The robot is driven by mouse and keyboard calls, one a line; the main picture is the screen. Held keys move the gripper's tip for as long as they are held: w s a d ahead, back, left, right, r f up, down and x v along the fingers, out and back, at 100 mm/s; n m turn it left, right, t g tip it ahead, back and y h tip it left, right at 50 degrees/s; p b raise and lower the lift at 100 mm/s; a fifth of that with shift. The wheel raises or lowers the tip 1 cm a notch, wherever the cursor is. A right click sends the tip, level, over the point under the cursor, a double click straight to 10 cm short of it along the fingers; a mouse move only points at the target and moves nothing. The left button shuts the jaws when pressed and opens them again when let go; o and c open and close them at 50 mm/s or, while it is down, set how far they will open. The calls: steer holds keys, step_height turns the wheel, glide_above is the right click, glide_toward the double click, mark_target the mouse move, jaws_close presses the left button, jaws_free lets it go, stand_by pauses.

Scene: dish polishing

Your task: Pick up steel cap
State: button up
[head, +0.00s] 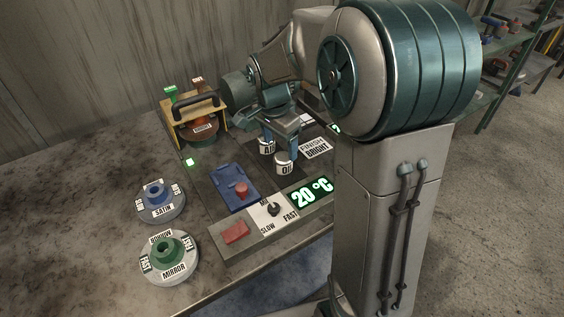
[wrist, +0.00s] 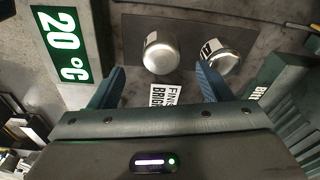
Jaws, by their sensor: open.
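Two short steel-topped pieces stand side by side on a dark mat. One (wrist: 160,52) is a smooth silver dome on the left of the wrist view, and it shows in the head view as a white-labelled canister (head: 284,162). The other (wrist: 224,60) has a white label on its side and shows in the head view too (head: 266,147). I cannot tell which the task calls the steel cap. My gripper (wrist: 158,90) is open, with blue fingers spread and nothing between them. In the head view my gripper (head: 279,142) is just above the two pieces.
A green 20 °C display (head: 312,193) and a speed dial (head: 272,209) stand in front. A FINISH BRIGHT card (head: 316,148) lies right. A blue tray (head: 222,181), a wooden caddy (head: 190,112), and SATIN (head: 148,207) and MIRROR (head: 188,266) discs stand left.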

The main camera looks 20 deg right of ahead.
mark_target(282, 157)
steer(key=f, duration=0.4)
steer(key=d+f, duration=0.1)
steer(key=f, duration=0.2)
steer(key=shift+w+p, duration=0.3)
steer(key=shift+w, duration=0.05)
steer(key=c, duration=1.2)
